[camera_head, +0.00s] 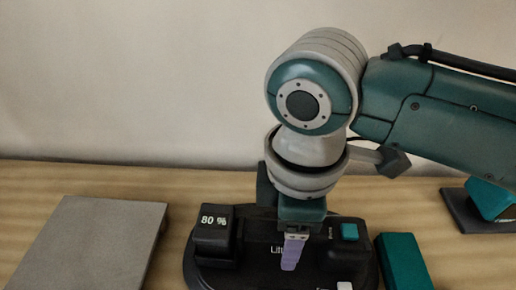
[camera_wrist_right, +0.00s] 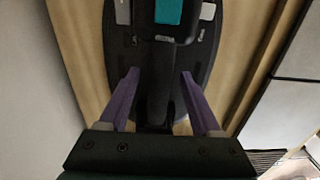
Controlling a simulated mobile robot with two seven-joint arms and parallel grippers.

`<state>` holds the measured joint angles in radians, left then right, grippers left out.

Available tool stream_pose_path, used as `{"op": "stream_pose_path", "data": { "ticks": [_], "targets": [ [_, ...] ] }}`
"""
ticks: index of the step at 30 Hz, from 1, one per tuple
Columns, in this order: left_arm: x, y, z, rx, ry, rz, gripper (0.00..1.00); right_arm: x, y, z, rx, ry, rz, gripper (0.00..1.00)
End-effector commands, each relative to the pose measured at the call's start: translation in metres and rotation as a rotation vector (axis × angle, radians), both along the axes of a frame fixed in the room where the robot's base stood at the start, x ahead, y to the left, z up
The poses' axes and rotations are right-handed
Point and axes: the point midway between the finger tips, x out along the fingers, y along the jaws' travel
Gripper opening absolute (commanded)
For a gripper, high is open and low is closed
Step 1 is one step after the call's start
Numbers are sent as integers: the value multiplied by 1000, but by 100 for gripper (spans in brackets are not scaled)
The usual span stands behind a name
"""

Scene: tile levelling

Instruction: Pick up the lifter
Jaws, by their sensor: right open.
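The lifter (camera_head: 256,238) is a black device with a rounded base on the wooden table at the lower middle of the head view. It carries an "80 %" display, a teal button and lettering that is partly covered by my gripper. My right gripper (camera_head: 290,266) points down over its middle, with a purple finger in front of the black body. In the right wrist view, the lifter (camera_wrist_right: 146,70) lies below my right gripper (camera_wrist_right: 160,75). The two purple fingers are spread wide, with a dark upright part of the lifter showing between them. I cannot tell any contact. My left gripper is not in view.
A grey slab (camera_head: 95,240) lies on the table (camera_head: 25,190) at the left. A teal block (camera_head: 402,262) lies close to the lifter's right side. A dark piece with a teal top (camera_head: 490,200) is at the far right. A pale wall (camera_head: 130,80) stands behind.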

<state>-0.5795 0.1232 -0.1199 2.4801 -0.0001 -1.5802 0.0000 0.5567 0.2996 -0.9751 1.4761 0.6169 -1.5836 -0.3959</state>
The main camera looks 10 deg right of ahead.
Motion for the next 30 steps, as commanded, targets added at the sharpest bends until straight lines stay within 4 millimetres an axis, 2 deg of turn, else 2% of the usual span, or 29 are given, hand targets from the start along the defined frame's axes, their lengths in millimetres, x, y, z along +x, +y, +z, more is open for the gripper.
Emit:
{"op": "stream_pose_path", "data": {
  "ticks": [1, 5, 27, 30],
  "targets": [
    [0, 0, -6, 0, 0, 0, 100, 0, 0, -11, -1, 3, -1, 65],
    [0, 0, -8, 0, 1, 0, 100, 0, 0, -22, -1, -1, 0, 65],
    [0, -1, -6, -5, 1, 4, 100, 0, 0, -27, -1, -2, 0, 65],
    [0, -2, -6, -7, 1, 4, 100, 0, 0, -27, -1, -2, 0, 56]
  ]
}}
